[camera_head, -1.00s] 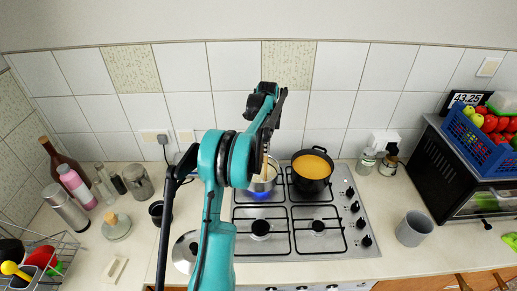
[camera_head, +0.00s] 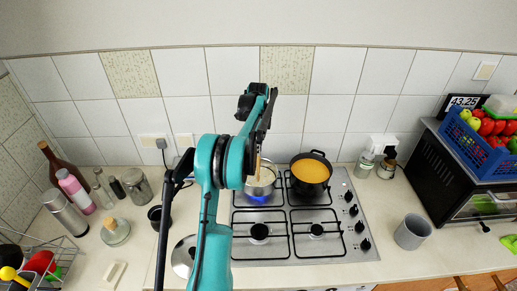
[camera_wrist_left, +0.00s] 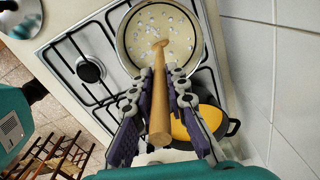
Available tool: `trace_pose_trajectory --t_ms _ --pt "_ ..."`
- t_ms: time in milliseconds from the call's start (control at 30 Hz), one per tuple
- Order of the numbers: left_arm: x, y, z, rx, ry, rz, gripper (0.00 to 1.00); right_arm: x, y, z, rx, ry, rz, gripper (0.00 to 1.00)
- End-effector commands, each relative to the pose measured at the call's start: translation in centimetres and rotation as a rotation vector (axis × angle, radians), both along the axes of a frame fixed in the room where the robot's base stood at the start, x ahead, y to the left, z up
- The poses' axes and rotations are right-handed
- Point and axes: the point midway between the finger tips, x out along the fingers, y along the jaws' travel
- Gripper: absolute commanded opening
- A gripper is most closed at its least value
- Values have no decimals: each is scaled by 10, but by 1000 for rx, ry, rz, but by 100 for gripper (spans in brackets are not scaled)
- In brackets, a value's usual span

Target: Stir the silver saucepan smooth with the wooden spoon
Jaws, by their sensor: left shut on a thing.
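The silver saucepan (camera_head: 272,184) sits on the back left burner, partly hidden behind my left gripper in the head view. In the left wrist view the saucepan (camera_wrist_left: 122,47) holds a pale cream liquid dotted with white lumps. My left gripper (camera_wrist_left: 166,78) is shut on the wooden spoon (camera_wrist_left: 160,112), whose handle points back toward the camera. The spoon's far end is over the pan and reaches into the liquid near the pan's middle. In the head view the left gripper (camera_head: 262,138) is above the saucepan. My right gripper is not in view.
A blue flame (camera_head: 257,197) burns under the saucepan. A black pot (camera_head: 312,185) of orange contents stands close to its right. The front burners (camera_head: 316,228) are empty. A round lid (camera_head: 184,256) lies left of the hob. Bottles (camera_head: 72,187) stand farther left, a grey mug (camera_head: 411,232) right.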

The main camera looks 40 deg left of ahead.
Motion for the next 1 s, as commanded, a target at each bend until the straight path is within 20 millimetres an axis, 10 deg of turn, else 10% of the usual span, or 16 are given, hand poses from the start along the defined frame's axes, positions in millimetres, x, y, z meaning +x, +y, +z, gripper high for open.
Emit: trace_pose_trajectory --t_ms 1000 --pt "0 0 76 0 0 0 0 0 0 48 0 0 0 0"
